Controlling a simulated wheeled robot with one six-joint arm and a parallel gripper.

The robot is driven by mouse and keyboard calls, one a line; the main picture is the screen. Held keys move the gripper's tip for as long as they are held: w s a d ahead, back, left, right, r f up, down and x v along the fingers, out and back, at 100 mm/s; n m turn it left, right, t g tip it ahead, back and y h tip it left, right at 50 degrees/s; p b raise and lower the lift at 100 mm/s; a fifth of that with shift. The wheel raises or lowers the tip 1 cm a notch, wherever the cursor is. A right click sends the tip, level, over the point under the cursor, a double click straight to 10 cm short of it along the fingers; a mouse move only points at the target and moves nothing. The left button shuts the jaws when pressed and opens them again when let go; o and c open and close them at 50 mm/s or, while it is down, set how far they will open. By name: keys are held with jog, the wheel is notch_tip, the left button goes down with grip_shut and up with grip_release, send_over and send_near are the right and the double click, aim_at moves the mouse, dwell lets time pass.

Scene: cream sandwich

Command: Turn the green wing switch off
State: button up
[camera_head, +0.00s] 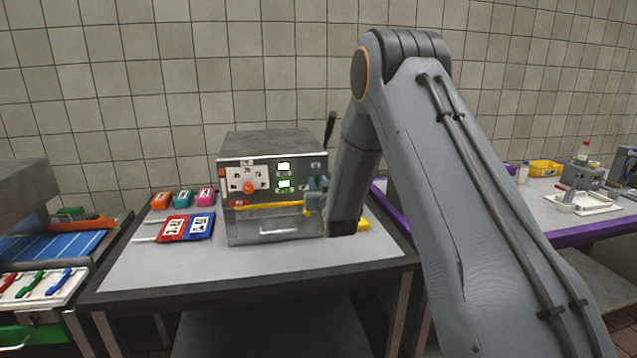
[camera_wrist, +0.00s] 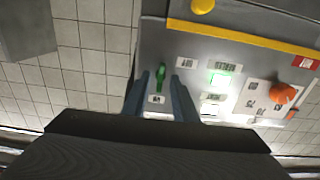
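The green wing switch (camera_wrist: 160,77) shows in the wrist view on the grey panel of the machine, a small label below it. Its narrow green wing runs roughly along the picture's vertical. My gripper (camera_wrist: 161,82) is open, with one blue-grey finger on each side of the switch; I cannot tell whether either finger touches it.
The panel also has an orange knob (camera_wrist: 283,94), a lit green display (camera_wrist: 219,80) and a yellow bar (camera_wrist: 245,38). Red and blue cards (camera_head: 187,226) and several small coloured boxes (camera_head: 181,199) lie left of the machine. The table front (camera_head: 205,270) is clear.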

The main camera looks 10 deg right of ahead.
grip_shut()
jog(key=shift+n+b, duration=0.4)
jog(key=n+b, duration=0.2)
jog(key=shift+w+f+n+b, duration=0.1)
jog(key=shift+n+b, duration=0.25)
jog(key=shift+n, duration=0.05)
jog(key=n+b, duration=0.3)
jog(key=n, duration=0.1)
jog(key=shift+a+n+b, duration=0.15)
jog(key=shift+n+b, duration=0.15)
jog(key=n+b, duration=0.3)
jog(key=n, duration=0.2)
jog(key=shift+a+f+b, duration=0.1)
jog(key=shift+b, duration=0.3)
jog(key=shift+n+b, duration=1.2)
jog(key=shift+n, duration=1.2)
